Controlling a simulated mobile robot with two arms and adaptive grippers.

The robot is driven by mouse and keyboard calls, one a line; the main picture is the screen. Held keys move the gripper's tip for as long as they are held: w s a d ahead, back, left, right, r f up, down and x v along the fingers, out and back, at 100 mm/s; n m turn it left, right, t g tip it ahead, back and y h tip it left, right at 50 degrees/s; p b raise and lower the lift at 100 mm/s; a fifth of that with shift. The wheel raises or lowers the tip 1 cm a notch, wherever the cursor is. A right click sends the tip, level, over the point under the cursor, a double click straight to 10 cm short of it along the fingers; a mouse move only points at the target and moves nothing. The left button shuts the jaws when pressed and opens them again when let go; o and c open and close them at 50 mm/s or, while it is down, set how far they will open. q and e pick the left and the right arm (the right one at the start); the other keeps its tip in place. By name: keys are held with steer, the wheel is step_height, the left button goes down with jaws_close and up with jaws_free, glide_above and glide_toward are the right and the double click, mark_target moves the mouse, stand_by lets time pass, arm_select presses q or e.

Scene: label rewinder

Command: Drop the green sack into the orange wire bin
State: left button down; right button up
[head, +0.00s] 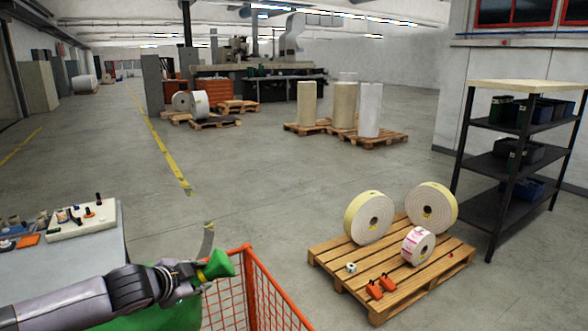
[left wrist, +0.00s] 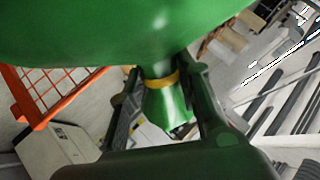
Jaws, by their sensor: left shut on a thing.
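The green sack (head: 152,318) shows in part under my left forearm at the bottom of the head view. Its flared tied end (head: 217,264) sticks out past my left gripper (head: 192,277). In the left wrist view the sack's rounded body (left wrist: 100,25) fills the top, and the fingers of my left gripper (left wrist: 162,78) are shut around its neck at a yellow band. The orange wire bin (head: 249,283) is at the bottom of the head view, its far corner just right of the gripper. Whether the sack hangs inside the rim is hidden. My right gripper is out of view.
A grey table (head: 70,262) with small parts stands at the left. A wooden pallet (head: 392,290) with label rolls lies right of the bin, and a black shelf rack (head: 515,165) stands beyond it. The floor (head: 260,190) ahead is clear.

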arm_select(q)
steer(key=shift+r, duration=0.2)
steer(key=c, duration=1.2)
jaws_free()
steer(key=shift+o, duration=0.5)
steer(key=shift+f, duration=0.1)
steer(key=shift+s+f, duration=0.1)
steer(key=shift+f, duration=0.1)
steer(key=v, duration=1.2)
steer(key=shift+r, duration=0.1)
